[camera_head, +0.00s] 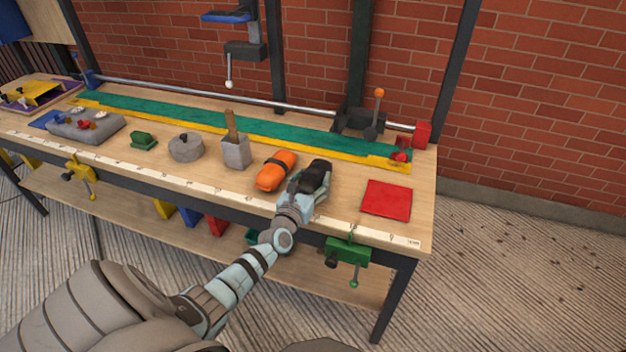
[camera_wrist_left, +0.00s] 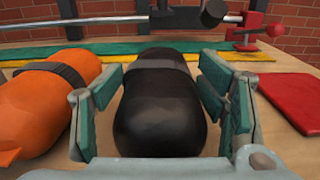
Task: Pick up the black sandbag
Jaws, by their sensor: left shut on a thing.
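The black sandbag (camera_head: 318,172) lies on the workbench between an orange sandbag and a red square. It has a grey band and fills the middle of the left wrist view (camera_wrist_left: 158,108). My left gripper (camera_head: 307,186) is shut on it, with green-padded fingers on both sides of the bag in the left wrist view (camera_wrist_left: 160,100). The bag appears at or very near the bench top; its underside is hidden. My right gripper is not in view.
The orange sandbag (camera_head: 276,171) lies close on the left. The red square (camera_head: 387,200) is on the right. A grey block with a wooden handle (camera_head: 235,150) stands farther left. A green clamp (camera_head: 347,251) hangs on the front edge of the workbench (camera_head: 345,215). A metal rail runs behind.

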